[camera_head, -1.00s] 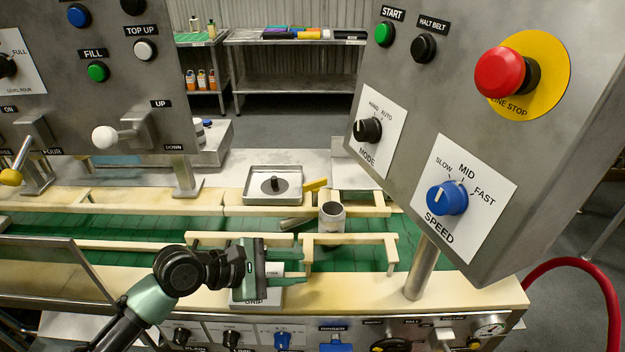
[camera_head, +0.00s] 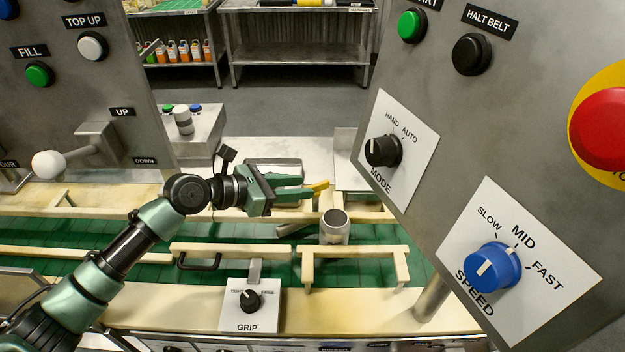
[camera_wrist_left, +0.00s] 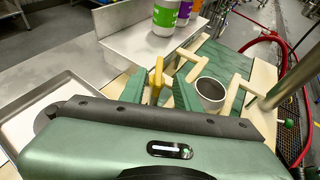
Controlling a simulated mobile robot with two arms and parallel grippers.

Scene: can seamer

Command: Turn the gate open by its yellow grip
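The gate's yellow grip (camera_head: 321,187) points out beside the fingertips of my left gripper (camera_head: 308,189). In the left wrist view the yellow grip (camera_wrist_left: 157,78) stands between the two green fingers of the left gripper (camera_wrist_left: 163,92), with gaps at its sides. The left gripper is open and holds nothing. An open grey can (camera_head: 335,226) stands just in front of the grip, on the green belt, and also shows in the left wrist view (camera_wrist_left: 210,92). Most of the gate is hidden behind my gripper. My right gripper is out of view.
A square metal tray (camera_head: 275,170) lies behind my gripper. Cream guide rails (camera_head: 345,251) run along the green belt (camera_head: 90,245). The right control panel with its blue speed knob (camera_head: 492,267) stands close on the right. A white-ball lever (camera_head: 48,164) is at left.

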